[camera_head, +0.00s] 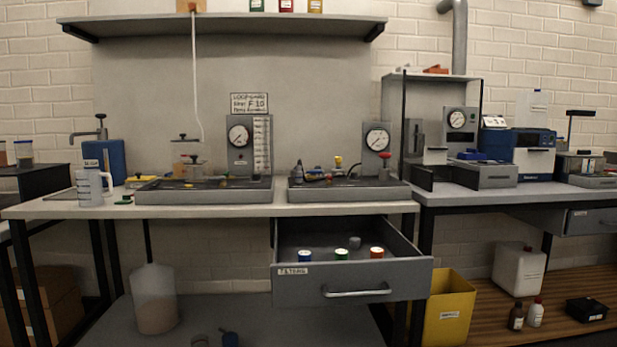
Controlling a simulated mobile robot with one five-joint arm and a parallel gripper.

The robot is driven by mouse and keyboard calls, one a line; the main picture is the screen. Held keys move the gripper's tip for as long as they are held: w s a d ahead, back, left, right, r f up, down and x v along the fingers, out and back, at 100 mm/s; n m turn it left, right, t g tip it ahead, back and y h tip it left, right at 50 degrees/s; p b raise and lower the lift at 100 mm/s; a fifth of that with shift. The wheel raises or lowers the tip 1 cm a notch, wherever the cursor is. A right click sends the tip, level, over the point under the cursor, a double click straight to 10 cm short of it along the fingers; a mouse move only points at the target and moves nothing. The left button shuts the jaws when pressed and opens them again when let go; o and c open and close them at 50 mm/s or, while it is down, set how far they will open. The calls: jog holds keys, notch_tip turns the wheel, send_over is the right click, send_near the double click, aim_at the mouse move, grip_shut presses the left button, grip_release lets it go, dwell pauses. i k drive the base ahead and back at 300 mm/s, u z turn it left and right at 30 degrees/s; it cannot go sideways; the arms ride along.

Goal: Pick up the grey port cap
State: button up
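A small grey cylindrical piece (355,242), which looks like the grey port cap, lies toward the back of an open drawer (352,290) under the main bench. In front of it in the drawer are a blue-ringed cap (305,255), a green-ringed cap (341,254) and an orange-red cap (377,252), each with a pale top. The grey piece stands apart from them. My gripper is not in this view.
The drawer juts out from the bench (240,210), its front panel and handle facing me. Two grey trays with gauge panels stand on the bench. A yellow bin (449,305) stands right of the drawer. A pale jug (154,298) is below left.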

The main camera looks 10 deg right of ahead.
aim_at(355, 242)
jog(key=i, duration=1.2)
jog(key=z, duration=0.05)
